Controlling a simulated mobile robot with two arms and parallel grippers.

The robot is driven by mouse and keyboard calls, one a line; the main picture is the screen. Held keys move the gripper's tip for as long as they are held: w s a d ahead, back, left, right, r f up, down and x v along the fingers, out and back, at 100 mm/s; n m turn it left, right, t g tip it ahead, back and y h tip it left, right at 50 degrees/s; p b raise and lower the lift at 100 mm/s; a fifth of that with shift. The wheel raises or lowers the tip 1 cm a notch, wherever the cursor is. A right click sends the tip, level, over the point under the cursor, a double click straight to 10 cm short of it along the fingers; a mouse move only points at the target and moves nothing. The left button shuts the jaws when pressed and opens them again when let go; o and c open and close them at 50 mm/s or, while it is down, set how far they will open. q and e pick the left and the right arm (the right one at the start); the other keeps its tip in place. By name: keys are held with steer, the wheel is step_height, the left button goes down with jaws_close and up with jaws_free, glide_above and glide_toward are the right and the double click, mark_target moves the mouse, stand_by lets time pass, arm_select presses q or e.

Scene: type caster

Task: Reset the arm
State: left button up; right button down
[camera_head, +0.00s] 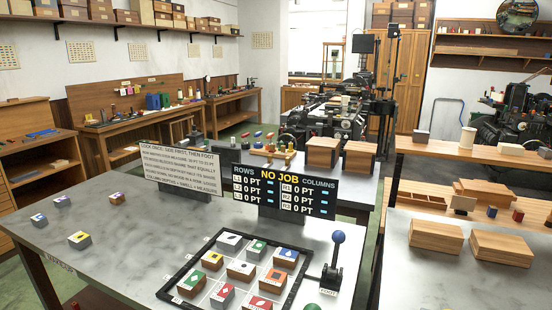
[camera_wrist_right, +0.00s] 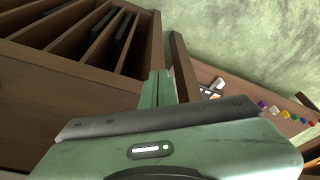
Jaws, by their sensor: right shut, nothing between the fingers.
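My right gripper (camera_wrist_right: 160,82) shows in the right wrist view as a green body with its narrow fingers together and nothing between them. It is beside a dark wooden cabinet with open slots (camera_wrist_right: 92,40), over the green floor (camera_wrist_right: 235,40). I cannot tell whether it touches the cabinet. Neither arm shows in the head view, and my left gripper is not in view.
The grey table (camera_head: 130,235) holds a black-framed grid (camera_head: 190,270) with several picture blocks, a blue-knobbed lever (camera_head: 335,260), a "NO JOB" display (camera_head: 283,192) and a text sign (camera_head: 185,168). Loose blocks (camera_head: 79,240) lie at left. Wooden boxes (camera_head: 502,247) stand at right.

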steer(key=s+f+g+b, duration=0.1)
steer(key=s+f+b, duration=0.15)
steer(key=f, duration=1.15)
steer(key=s+f+b, duration=0.2)
steer(key=s+f, duration=0.2)
steer(key=f, duration=1.1)
steer(key=s+d+f+g+b, duration=0.1)
steer(key=s+d+f+b, duration=0.2)
steer(key=s+f, duration=1)
steer(key=shift+s+f, duration=0.3)
steer(key=shift+f, duration=0.05)
